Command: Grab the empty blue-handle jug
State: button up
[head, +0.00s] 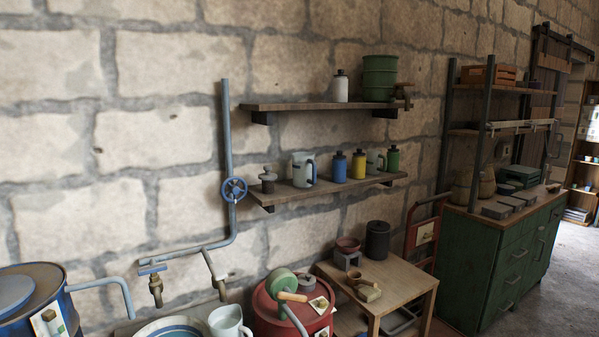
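A white jug with a blue handle (302,170) stands upright on the lower wall shelf, left of a blue bottle. Its handle is on its right side. I cannot see inside it, so I cannot tell whether it is empty. A second pale jug (374,162), with a greenish handle, stands further right on the same shelf. A third white jug (226,322) is at the bottom edge and partly cut off; its handle colour is hard to tell. My gripper is not in view.
The lower shelf (330,187) also holds a grey lidded item (268,180) and blue, yellow (359,164) and green bottles. A wall pipe with a blue valve wheel (233,189) runs left of it. A red drum (270,316) and wooden table (395,285) stand below.

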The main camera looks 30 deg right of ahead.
aim_at(304, 165)
jog(key=l+u, duration=0.1)
jog(key=u, duration=0.25)
jog(key=l+u, duration=0.15)
jog(key=u, duration=0.2)
jog(key=l+u, duration=0.15)
jog(key=l, duration=0.4)
jog(key=l+u, duration=0.15)
jog(key=l, duration=0.35)
jog(key=l+u, duration=0.2)
jog(key=l, duration=0.35)
jog(key=k+l+u, duration=0.15)
jog(key=l, duration=0.35)
jog(key=k+l+u, duration=0.15)
jog(key=l, duration=0.35)
